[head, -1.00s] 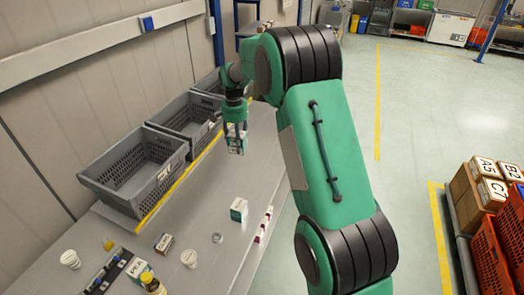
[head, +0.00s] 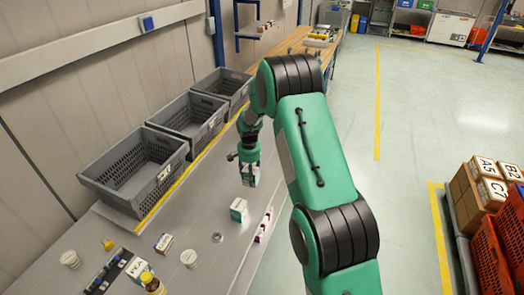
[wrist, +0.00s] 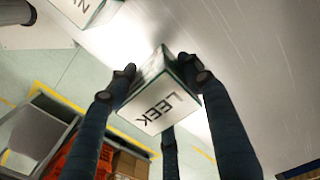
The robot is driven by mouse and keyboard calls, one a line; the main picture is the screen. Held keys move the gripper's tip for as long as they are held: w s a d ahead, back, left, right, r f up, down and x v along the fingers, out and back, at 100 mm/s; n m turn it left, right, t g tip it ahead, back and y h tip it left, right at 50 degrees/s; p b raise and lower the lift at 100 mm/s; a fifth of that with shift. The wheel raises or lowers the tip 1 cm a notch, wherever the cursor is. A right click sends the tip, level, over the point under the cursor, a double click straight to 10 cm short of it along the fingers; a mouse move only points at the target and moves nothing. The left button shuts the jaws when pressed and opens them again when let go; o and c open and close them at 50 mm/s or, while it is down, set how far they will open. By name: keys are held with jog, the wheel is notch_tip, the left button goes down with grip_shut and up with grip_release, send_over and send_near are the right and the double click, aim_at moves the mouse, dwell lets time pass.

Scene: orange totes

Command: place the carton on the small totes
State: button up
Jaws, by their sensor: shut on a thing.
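My gripper (head: 249,164) is shut on a white and green carton (head: 249,177) and points down over the grey table. In the wrist view the fingers close around this carton (wrist: 160,108), whose face reads LEEK. Three grey totes stand in a row along the wall: a near one (head: 112,190), a middle one (head: 207,135) and a far one (head: 240,82). The gripper is to the right of the row, apart from it. I cannot tell from the head view whether the carton touches the table.
Another white and green carton (head: 238,210) stands on the table nearer me, close to the held one. Cardboard boxes (head: 466,192) sit beside the orange totes.

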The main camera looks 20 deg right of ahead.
jog(key=shift+f, duration=1.4)
jog(key=shift+w, duration=0.1)
jog(key=shift+w+d+f, duration=0.25)
jog(key=shift+w+d, duration=0.1)
jog(key=shift+w, duration=2.3)
jog(key=shift+w+d+f, duration=0.2)
jog(key=shift+w+d, duration=0.1)
jog(key=shift+w, duration=2.3)
jog(key=shift+w+d+f, duration=0.25)
jog(key=shift+w+d, duration=0.1)
jog(key=shift+w, duration=2.3)
jog(key=shift+f, duration=0.1)
jog(key=shift+f, duration=1.65)
jog(key=shift+f, duration=0.15)
jog(key=o, duration=1.4)
jog(key=shift+s, duration=0.1)
